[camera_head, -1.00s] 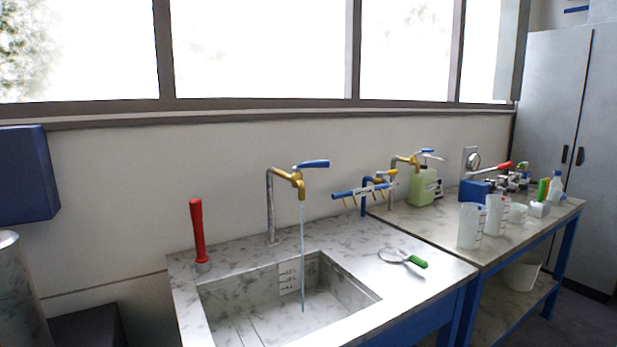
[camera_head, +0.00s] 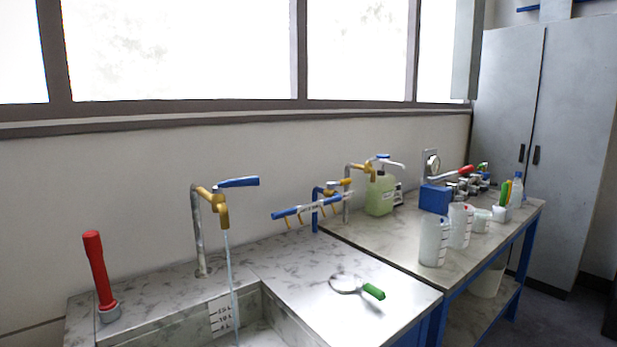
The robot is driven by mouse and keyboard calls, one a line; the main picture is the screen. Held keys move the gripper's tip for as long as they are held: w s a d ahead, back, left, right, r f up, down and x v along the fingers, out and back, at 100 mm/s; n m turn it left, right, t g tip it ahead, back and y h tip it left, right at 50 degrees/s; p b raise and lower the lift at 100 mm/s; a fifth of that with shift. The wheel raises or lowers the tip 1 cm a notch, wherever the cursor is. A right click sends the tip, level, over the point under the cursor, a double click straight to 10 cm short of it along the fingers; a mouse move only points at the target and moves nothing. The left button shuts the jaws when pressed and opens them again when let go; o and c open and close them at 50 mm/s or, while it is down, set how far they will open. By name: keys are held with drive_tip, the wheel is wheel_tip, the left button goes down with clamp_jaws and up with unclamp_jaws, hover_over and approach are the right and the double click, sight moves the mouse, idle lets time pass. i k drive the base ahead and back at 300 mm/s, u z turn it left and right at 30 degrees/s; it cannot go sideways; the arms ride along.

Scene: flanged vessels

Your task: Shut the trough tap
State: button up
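The trough tap (camera_head: 222,205) is a brass spout on a grey upright pipe (camera_head: 199,235), at the left of the view. Its blue lever handle (camera_head: 238,182) points to the right. A thin stream of water (camera_head: 231,275) runs from the spout down into the stone trough (camera_head: 185,328), so the tap is running. The trough is cut off by the bottom edge of the picture. My gripper does not show in this view.
A red-handled tool (camera_head: 98,272) stands left of the trough. A green-handled magnifier (camera_head: 357,286) lies on the worktop. A second brass tap (camera_head: 357,170), a green jug (camera_head: 380,195), a blue box (camera_head: 435,199) and clear beakers (camera_head: 433,243) stand further right. Grey cabinets (camera_head: 570,150) close off the right.

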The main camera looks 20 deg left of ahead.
sight(249, 181)
drive_tip(key=u, duration=0.1)
drive_tip(key=i, duration=1.2)
drive_tip(key=u, duration=0.7)
